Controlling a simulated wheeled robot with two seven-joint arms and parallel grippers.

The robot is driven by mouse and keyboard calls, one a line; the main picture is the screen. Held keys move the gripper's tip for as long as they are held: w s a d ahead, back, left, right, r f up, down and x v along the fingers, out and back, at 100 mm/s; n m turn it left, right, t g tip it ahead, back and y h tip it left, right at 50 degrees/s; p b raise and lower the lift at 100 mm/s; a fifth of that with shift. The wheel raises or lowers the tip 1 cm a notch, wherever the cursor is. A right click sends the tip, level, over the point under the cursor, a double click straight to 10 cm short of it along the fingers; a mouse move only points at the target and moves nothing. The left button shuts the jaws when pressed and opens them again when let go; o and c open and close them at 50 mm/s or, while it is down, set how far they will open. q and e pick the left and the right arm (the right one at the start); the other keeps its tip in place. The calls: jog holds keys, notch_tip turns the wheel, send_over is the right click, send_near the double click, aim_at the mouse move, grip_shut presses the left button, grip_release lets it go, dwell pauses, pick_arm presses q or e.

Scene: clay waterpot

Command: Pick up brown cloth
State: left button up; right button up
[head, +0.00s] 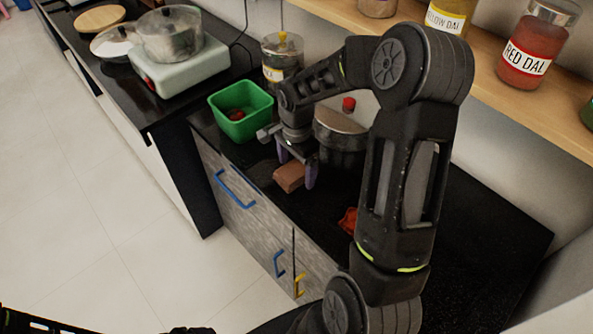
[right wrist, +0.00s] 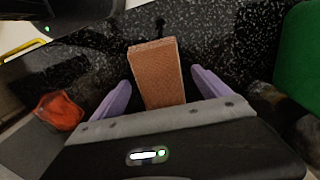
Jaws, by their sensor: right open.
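The brown cloth (head: 289,178) is a folded, block-like bundle on the black counter near its front edge. In the right wrist view, the cloth (right wrist: 157,75) lies between the two purple fingers. My right gripper (head: 297,167) is open above the cloth, with one finger on each side of it. In the right wrist view, gaps show between the cloth and both fingers of the gripper (right wrist: 162,88). The near end of the cloth is hidden by the gripper body.
A green container (head: 241,110) with something red inside stands behind the gripper. A metal pot (head: 340,140) stands close behind the right gripper. A crumpled red-orange item (head: 348,221) lies to the right. A shelf with jars (head: 525,52) overhangs the counter.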

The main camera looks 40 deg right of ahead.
aim_at(296, 168)
jog(key=shift+c, duration=0.5)
jog(key=c, duration=1.4)
jog(key=shift+o, duration=0.2)
notch_tip(296, 168, up, 10)
jog(key=b, duration=0.1)
jog(key=o, duration=0.8)
jog(key=c, duration=0.6)
